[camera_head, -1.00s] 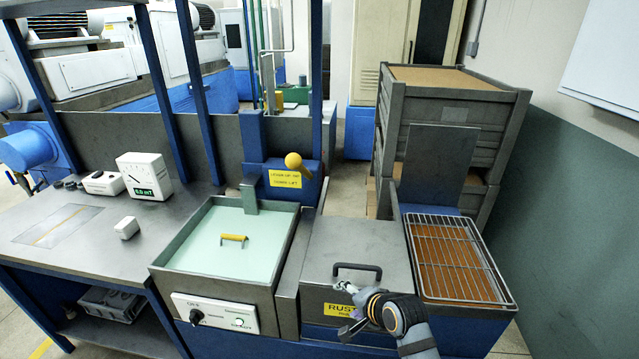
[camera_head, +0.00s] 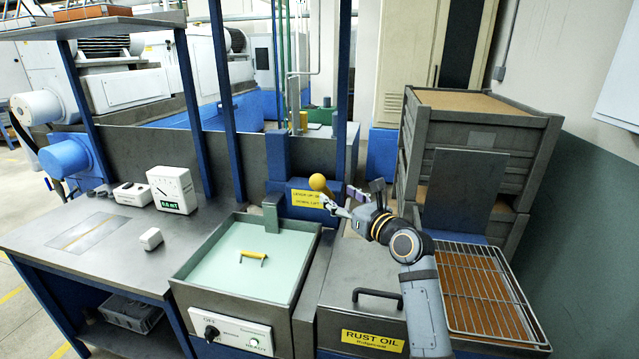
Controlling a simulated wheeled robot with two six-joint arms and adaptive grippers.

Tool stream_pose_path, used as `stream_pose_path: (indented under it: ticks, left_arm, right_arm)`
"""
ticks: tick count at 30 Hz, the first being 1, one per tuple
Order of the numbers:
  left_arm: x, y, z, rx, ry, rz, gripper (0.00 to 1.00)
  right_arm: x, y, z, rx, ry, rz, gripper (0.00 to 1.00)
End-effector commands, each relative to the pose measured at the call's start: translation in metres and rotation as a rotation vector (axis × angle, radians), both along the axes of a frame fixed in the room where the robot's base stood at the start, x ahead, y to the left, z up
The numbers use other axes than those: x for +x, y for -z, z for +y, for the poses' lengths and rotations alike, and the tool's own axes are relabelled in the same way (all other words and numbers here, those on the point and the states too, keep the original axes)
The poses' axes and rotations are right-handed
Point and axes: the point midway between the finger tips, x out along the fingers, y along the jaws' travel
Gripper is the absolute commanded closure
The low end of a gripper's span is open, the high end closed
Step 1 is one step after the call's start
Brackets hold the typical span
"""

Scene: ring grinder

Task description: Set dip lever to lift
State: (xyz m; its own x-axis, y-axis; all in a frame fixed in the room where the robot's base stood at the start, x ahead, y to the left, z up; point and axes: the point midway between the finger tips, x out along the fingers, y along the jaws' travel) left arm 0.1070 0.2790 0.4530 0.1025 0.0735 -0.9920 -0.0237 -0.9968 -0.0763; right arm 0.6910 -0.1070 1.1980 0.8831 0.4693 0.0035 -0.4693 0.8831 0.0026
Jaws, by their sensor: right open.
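The dip lever's yellow ball knob (camera_head: 317,182) stands in front of a blue housing that bears a yellow label (camera_head: 307,198) about lever up and down. The lever's rod is mostly hidden. My right gripper (camera_head: 342,197) is open just right of the knob, with one finger close to it. I cannot tell whether they touch. The dip tank (camera_head: 215,247) with pale green liquid is below and left. A small yellow-handled item (camera_head: 253,255) shows in the liquid. My left gripper is not in view.
The closed rust oil box (camera_head: 372,339) with a black handle is at the front, partly behind my right arm. A wire rack (camera_head: 485,290) lies at right, with stacked grey crates (camera_head: 480,110) behind. A white gauge (camera_head: 172,190) stands on the left bench.

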Motion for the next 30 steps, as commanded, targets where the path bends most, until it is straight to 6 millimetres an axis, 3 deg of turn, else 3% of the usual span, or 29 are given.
stream_pose_path:
  ticks: [5,12,18,30]
  left_arm:
    - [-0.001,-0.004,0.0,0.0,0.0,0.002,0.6]
    - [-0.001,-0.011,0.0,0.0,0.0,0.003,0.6]
    - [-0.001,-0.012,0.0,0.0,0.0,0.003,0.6]
    - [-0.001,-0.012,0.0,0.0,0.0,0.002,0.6]
  right_arm:
    - [0.015,-0.001,0.008,0.0,-0.001,0.002,0.32]
    - [0.061,-0.001,0.033,-0.003,-0.002,0.002,0.32]
    - [0.085,0.0,0.045,-0.005,-0.001,0.001,0.32]
    - [0.092,0.001,0.049,-0.006,0.0,0.0,0.35]
